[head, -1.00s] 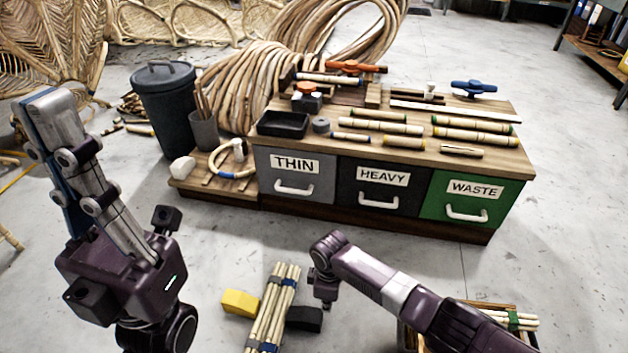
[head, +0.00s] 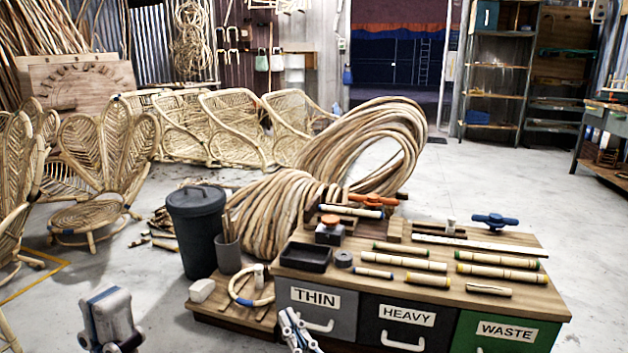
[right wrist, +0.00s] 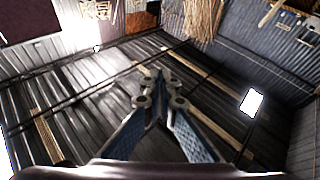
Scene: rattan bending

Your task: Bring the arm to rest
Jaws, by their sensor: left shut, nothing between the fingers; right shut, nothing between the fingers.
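My left gripper (head: 108,308) shows at the bottom left edge in the head view. It is shut and empty, fingers pointing up, beside the low wooden platform. My right gripper (head: 297,328) shows at the bottom middle, in front of the THIN drawer (head: 312,303) in the picture, and covers part of it. In the right wrist view its fingers (right wrist: 157,82) are closed together with nothing between them and point up toward the corrugated roof. The rest of both arms is outside the head view.
A wooden-topped cabinet (head: 375,285) with THIN, HEAVY (head: 407,318) and WASTE (head: 505,330) drawers holds cane pieces, a black tray (head: 305,257) and tools. A dark bin (head: 197,232) stands left of it. Rattan coils and chairs lie behind.

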